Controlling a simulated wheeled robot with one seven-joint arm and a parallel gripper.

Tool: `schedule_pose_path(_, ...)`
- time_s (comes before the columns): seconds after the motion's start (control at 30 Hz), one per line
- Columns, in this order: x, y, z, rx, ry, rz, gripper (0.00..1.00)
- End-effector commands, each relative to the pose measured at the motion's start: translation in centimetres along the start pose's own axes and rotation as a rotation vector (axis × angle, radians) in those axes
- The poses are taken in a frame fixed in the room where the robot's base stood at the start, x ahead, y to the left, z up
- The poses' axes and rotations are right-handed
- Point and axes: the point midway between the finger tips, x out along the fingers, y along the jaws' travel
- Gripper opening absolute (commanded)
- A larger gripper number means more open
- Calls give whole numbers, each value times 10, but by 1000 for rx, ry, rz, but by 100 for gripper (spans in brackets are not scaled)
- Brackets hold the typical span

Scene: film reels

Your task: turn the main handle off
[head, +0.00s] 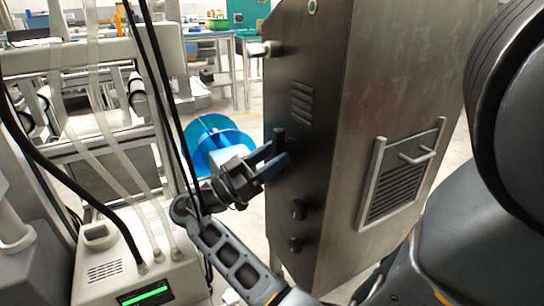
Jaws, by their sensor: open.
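A steel cabinet (400,80) stands right of centre, its dark side face toward my gripper. A dark upright handle (279,138), seemingly the main handle, stands out from that face at mid height. My gripper (277,160) reaches in from the left at this handle, its fingers open and pointing right. The fingers overlap the handle's lower part in the picture. I cannot tell whether they touch it or straddle it. The handle's base is hidden behind the fingers.
Two dark knobs, an upper (297,209) and a lower (295,243), sit below the handle. A pale knob (258,49) juts out above. A vented panel (400,175) is on the cabinet's front. A machine with hoses (140,275) stands close at left; a blue reel (205,135) lies behind my gripper.

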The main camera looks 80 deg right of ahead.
Motion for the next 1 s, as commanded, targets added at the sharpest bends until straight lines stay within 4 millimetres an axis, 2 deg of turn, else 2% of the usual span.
schedule_pose_path(0.17,-20,-1,-5,2,0,-3,49)
schedule_pose_path(0.5,-88,-1,-33,2,0,-5,49)
schedule_pose_path(0.6,-104,-1,-36,2,0,-4,49)
schedule_pose_path(0.8,-119,-1,-43,1,0,-2,49)
schedule_pose_path(1.0,-122,0,-46,-1,0,-1,49)
